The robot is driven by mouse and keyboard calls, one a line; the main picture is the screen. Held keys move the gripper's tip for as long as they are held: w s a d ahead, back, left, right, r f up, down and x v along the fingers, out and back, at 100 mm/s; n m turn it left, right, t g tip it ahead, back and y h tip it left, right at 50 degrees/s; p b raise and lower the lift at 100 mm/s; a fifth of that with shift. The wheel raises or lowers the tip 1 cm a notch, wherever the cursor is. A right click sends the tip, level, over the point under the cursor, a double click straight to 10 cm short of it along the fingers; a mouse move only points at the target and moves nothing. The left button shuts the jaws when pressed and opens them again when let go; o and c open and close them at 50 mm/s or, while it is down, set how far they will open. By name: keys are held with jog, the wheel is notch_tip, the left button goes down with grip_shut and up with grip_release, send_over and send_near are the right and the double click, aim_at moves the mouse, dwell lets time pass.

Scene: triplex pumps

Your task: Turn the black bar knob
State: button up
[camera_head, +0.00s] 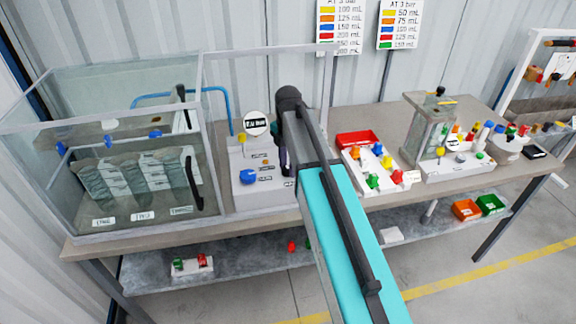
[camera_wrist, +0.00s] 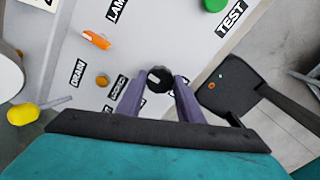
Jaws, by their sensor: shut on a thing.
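The black bar knob (camera_wrist: 158,78) sits on a pale grey panel (camera_wrist: 185,35) in the wrist view, with a small light mark on its top. My gripper (camera_wrist: 158,82) has its two purple fingers on either side of the knob and is shut on it. In the head view my gripper (camera_head: 284,163) reaches down at the right side of the panel box (camera_head: 270,196). My arm hides the knob there.
Near the knob in the wrist view are an orange lever (camera_wrist: 97,40), an orange button (camera_wrist: 102,80), a green knob (camera_wrist: 215,4) and a black plate (camera_wrist: 229,88). A glass-walled tank (camera_head: 120,130) stands left of the panel box, and a red tray (camera_head: 357,138) right of my arm.

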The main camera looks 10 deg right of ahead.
aim_at(288, 169)
jog(key=o, duration=1.1)
jog(key=shift+d, duration=0.1)
jog(key=shift+c, duration=0.2)
jog(key=shift+r, duration=0.25)
notch_tip(288, 169, up, 13)
jog(key=b, duration=0.3)
jog(key=shift+r, duration=0.15)
jog(key=shift+s, duration=0.1)
